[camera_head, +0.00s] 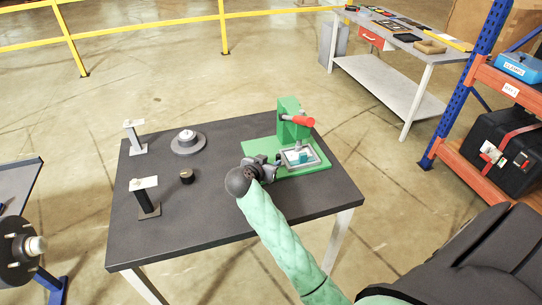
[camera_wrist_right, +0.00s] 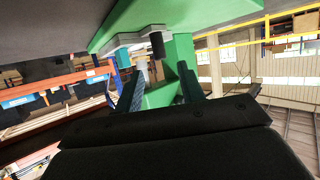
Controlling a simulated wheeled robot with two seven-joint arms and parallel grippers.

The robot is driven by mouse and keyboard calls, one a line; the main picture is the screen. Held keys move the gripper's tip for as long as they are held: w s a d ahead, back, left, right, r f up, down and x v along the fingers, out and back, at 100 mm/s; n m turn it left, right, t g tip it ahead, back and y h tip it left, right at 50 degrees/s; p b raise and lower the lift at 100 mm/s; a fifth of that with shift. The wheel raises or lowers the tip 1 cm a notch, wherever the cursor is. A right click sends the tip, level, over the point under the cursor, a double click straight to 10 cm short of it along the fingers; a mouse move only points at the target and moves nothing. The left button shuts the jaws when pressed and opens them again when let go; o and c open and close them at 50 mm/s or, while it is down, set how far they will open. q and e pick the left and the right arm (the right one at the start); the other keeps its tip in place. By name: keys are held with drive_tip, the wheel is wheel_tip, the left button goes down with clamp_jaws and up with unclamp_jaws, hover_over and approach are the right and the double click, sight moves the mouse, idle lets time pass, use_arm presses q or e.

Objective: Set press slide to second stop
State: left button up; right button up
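A green press (camera_head: 290,125) with a red handle (camera_head: 298,120) stands on a green base at the right of the dark table. Its slide appears as a light metal frame (camera_head: 316,160) at the front of the press, with a small teal block in it. My right gripper (camera_head: 272,164) is just left of the slide, low over the base. In the right wrist view, its two fingers (camera_wrist_right: 160,92) are apart with nothing clearly gripped. Beyond them are the green press body (camera_wrist_right: 180,50) and a black knob (camera_wrist_right: 157,44). Contact cannot be told.
The dark table (camera_head: 225,220) also holds two small stands (camera_head: 145,198), a round grey disc with a white top (camera_head: 187,142) and a small dark knob (camera_head: 187,176). An orange shelf (camera_head: 500,85) stands at right.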

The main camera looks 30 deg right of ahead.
sight(277, 156)
drive_tip(key=shift+w+d+f, duration=0.1)
drive_tip(key=shift+w+d, duration=0.05)
drive_tip(key=shift+d, duration=0.2)
drive_tip(key=p+x, duration=0.2)
drive_tip(key=x, duration=0.3)
drive_tip(key=shift+w+d, duration=0.2)
drive_tip(key=shift+d, duration=0.05)
use_arm(q)
drive_tip(key=shift+s+a+f, duration=0.3)
drive_tip(key=shift+s+f, duration=0.05)
drive_tip(key=shift+f, duration=0.35)
drive_tip(key=shift+s+a+f, duration=0.25)
drive_tip(key=shift+s+f, duration=0.15)
drive_tip(key=shift+f, duration=0.35)
drive_tip(key=shift+s+a+f, duration=0.3)
drive_tip(key=shift+s+f, duration=0.05)
drive_tip(key=shift+f, duration=0.35)
use_arm(e)
drive_tip(key=shift+w+d+f, duration=0.3)
drive_tip(key=shift+d+f, duration=0.05)
drive_tip(key=shift+d, duration=0.1)
clamp_jaws()
